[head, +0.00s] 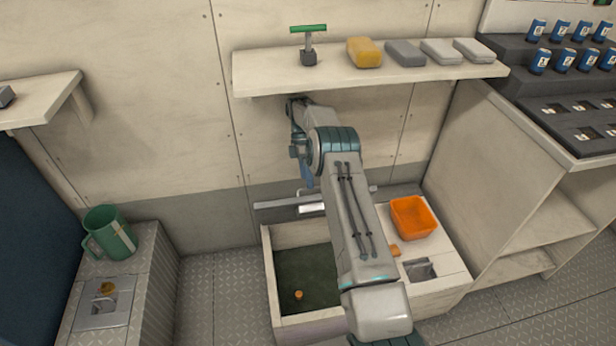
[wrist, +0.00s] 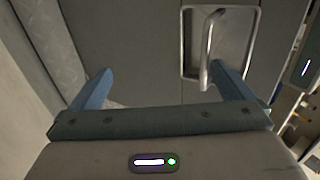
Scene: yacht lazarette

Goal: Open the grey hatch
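The grey hatch (head: 272,205) shows in the head view as a thin, nearly edge-on panel standing up at the back of an open compartment (head: 267,275). In the wrist view its grey face (wrist: 130,45) fills the middle, with a recessed metal plate and loop handle (wrist: 207,45). My gripper (head: 307,180) is behind my forearm, low against the wall by the panel. In the wrist view my gripper (wrist: 160,80) has its blue fingers spread wide with nothing between them. The right finger is beside the handle; I cannot tell if they touch. My arm hides part of the compartment and hatch.
A shelf (head: 300,82) with a green-handled tool (head: 308,45) and several blocks hangs above my arm. An orange bin (head: 413,217) stands right of the compartment, near another recessed latch (head: 420,268). A small orange item (head: 298,294) lies inside. A green mug (head: 110,232) stands left.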

